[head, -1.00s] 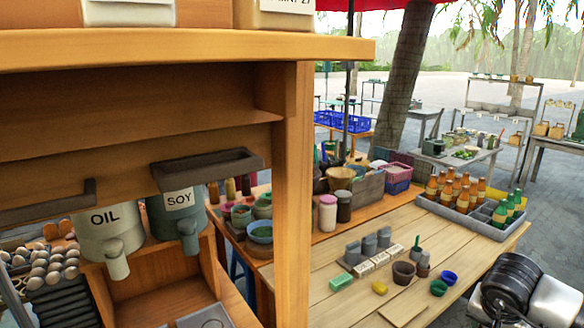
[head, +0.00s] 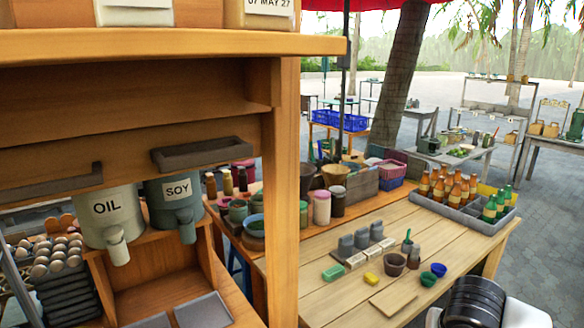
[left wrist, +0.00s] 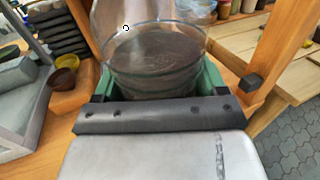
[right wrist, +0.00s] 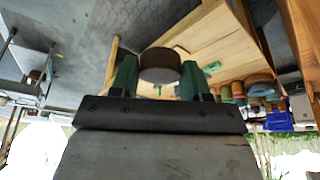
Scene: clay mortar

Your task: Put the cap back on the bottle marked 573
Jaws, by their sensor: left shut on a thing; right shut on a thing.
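In the left wrist view my left gripper (left wrist: 157,97) is shut on a clear round glass bottle (left wrist: 155,72) with dark contents. I see it from close by; no number is readable on it. In the right wrist view my right gripper (right wrist: 160,84) is shut on a round brown cap (right wrist: 160,62) with a ridged rim, held between its green fingers. The cap and the bottle are apart, each in its own gripper. Neither gripper, bottle nor cap shows in the head view.
A wooden stall with a post (head: 283,180) stands close in front. To the right, a wooden table (head: 340,292) holds bowls, blocks and a crate (head: 470,220) of bottles.

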